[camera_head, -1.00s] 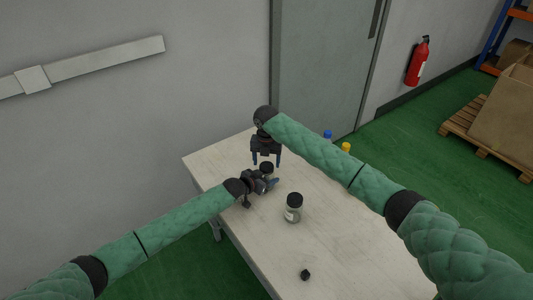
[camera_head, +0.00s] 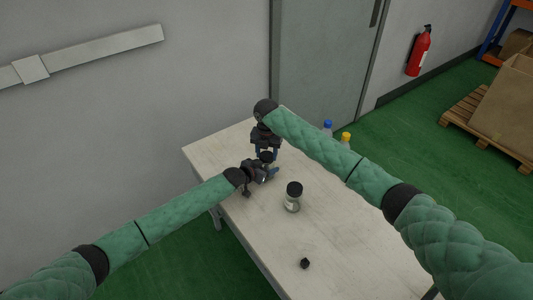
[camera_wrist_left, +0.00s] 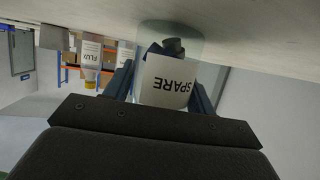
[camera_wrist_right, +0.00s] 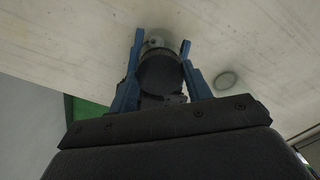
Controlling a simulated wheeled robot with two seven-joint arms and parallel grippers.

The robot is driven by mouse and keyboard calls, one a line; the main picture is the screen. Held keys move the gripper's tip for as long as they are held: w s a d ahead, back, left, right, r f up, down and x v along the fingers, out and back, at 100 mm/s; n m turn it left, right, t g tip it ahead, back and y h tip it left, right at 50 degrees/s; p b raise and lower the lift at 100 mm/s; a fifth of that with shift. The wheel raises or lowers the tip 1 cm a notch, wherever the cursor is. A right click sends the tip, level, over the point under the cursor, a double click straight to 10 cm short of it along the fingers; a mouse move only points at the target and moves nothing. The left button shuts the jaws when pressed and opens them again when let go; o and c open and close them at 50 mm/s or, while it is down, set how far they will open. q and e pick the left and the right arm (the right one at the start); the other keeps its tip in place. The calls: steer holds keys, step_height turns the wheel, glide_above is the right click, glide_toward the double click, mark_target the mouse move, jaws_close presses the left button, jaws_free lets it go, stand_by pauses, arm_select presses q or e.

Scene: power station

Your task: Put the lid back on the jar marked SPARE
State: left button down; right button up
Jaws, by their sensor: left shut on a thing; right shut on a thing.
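The jar marked SPARE (camera_wrist_left: 168,82) is clear glass with a white label, upside down in the left wrist view. A small dark thing shows in its base end. My left gripper (camera_head: 268,174) is shut around this jar at the table's far part. My right gripper (camera_head: 266,151) points down just above the left one, its blue fingers shut on the sides of a dark round lid (camera_wrist_right: 160,72). In the head view the lid (camera_head: 267,157) is directly over the held jar. The jar's rim is hidden, so I cannot tell whether the lid is seated.
Another jar with a black lid (camera_head: 293,197) stands nearby on the pale table (camera_head: 340,235). A small black object (camera_head: 305,263) lies near the front. Bottles with blue (camera_head: 327,125) and yellow (camera_head: 346,137) caps stand at the far right edge. The front table is mostly clear.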

steer(key=m, duration=1)
steer(key=shift+a, duration=0.1)
steer(key=m, duration=0.4)
steer(key=shift+m, duration=0.4)
steer(key=o, duration=1.1)
steer(key=shift+r, duration=2.25)
